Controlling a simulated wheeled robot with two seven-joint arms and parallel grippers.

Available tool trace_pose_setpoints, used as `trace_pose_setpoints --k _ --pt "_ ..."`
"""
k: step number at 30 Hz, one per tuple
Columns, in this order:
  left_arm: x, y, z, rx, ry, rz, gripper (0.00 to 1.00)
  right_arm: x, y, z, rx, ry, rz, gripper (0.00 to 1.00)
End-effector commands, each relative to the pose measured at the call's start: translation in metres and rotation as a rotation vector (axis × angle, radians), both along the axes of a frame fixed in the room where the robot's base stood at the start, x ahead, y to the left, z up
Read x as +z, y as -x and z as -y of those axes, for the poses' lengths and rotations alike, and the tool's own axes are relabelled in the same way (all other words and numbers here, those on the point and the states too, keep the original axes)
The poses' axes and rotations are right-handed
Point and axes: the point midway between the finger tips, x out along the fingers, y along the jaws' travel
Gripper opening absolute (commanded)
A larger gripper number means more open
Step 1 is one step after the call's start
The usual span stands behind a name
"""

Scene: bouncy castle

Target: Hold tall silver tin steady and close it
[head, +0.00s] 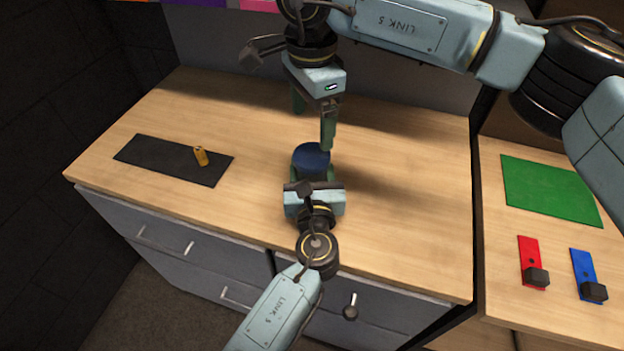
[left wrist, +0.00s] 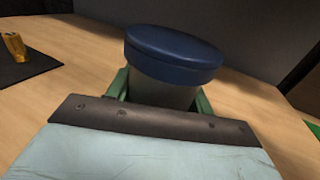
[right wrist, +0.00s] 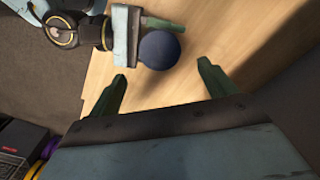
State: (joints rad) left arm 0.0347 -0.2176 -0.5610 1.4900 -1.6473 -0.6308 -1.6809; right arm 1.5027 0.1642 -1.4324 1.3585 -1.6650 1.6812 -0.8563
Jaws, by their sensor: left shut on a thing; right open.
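The tall silver tin (left wrist: 160,92) stands upright on the wooden counter with a dark blue lid (left wrist: 175,50) on its top. In the head view the blue lid (head: 311,158) shows, and the tin's body is mostly hidden behind my left gripper. My left gripper (head: 314,180) is shut on the tin's body, its green fingers on either side below the lid. My right gripper (head: 313,128) is open and empty, pointing down above and behind the tin. In the right wrist view the lid (right wrist: 159,50) lies ahead, between and beyond the open fingertips, apart from them.
A dark mat (head: 165,160) with a small yellow object (head: 201,156) lies at the counter's left. On the right-hand surface are a green mat (head: 550,190), a red piece (head: 532,262) and a blue piece (head: 586,272). The counter right of the tin is clear.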

Motion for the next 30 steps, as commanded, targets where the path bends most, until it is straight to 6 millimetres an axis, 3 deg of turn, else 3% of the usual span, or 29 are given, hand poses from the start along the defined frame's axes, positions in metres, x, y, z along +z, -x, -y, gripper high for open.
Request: trace_pose_setpoints --k 9,15,27,30 --pt "0.000 0.000 0.000 0.000 -0.001 -0.001 0.00 -0.048 0.001 0.000 0.000 0.001 -0.004 0.83" --pt "0.000 0.000 0.000 0.000 -0.001 -0.001 0.00 -0.069 0.000 0.000 0.000 0.000 -0.002 0.83" --pt "0.000 0.000 0.000 0.000 -0.001 -0.001 0.00 -0.076 0.000 0.000 0.001 0.000 -0.001 0.83" --pt "0.000 0.000 0.000 0.000 -0.001 -0.001 0.00 -0.076 0.000 0.000 0.001 0.000 -0.001 0.70"
